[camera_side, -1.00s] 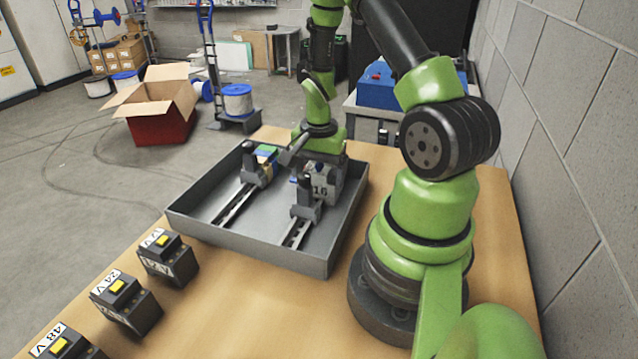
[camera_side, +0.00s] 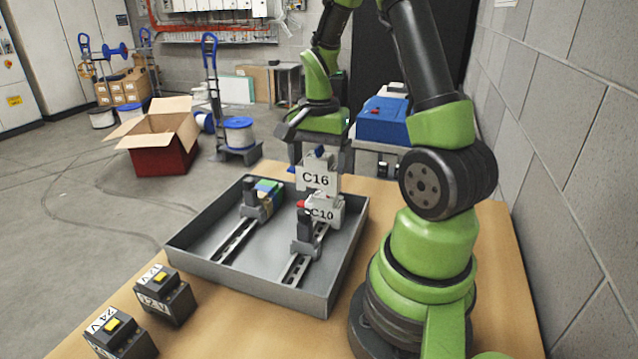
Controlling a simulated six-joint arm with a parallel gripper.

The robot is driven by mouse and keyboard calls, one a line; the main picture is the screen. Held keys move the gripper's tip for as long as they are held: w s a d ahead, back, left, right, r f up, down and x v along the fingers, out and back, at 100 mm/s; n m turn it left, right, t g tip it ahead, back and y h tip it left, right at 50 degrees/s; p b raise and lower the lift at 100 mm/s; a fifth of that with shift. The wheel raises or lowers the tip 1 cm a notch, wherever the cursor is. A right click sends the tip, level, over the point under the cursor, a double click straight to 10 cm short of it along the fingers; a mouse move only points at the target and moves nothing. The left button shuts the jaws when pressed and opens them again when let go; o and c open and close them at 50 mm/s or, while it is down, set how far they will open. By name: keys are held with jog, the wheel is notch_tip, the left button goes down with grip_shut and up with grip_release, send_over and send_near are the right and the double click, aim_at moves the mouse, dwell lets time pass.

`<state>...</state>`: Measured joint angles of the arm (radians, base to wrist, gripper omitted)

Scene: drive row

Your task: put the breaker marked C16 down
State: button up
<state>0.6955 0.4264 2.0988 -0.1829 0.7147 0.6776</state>
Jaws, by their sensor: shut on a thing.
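My gripper (camera_side: 320,156) is shut on the light grey breaker marked C16 (camera_side: 316,179). It holds the breaker upright above the right rail (camera_side: 297,270) in the grey tray (camera_side: 250,288). The breaker marked C10 (camera_side: 326,212) is on that rail, just below and slightly right of the C16 breaker in the picture. I cannot tell whether the two touch. A dark clamp-like block (camera_side: 304,238) stands on the rail in front of C10. The gripper's jaws hide the top of the C16 breaker.
The left rail (camera_side: 236,240) carries a dark block and coloured pieces (camera_side: 268,190). Black boxes with yellow buttons (camera_side: 163,296) stand on the wooden bench (camera_side: 225,338) at front left. A grey wall (camera_side: 560,150) rises at right. Both rails' near ends are bare.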

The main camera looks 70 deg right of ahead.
notch_tip(320, 180, up, 7)
jog(key=shift+r, duration=0.1)
jog(key=w+a+f+n, duration=0.2)
jog(key=a+n, duration=0.1)
jog(key=a, duration=0.3)
jog(key=w+a+f+n, duration=0.2)
jog(key=a+n, duration=0.1)
jog(key=a, duration=0.4)
jog(key=s+a+f+n, duration=0.2)
jog(key=a+f+n, duration=0.15)
jog(key=a, duration=0.35)
jog(key=s+a+f+n, duration=0.2)
jog(key=a+n, duration=0.2)
jog(key=a, duration=0.2)
notch_tip(320, 180, down, 9)
jog(key=shift+f, duration=0.15)
jog(key=o, duration=0.8)
jog(key=shift+o, duration=0.2)
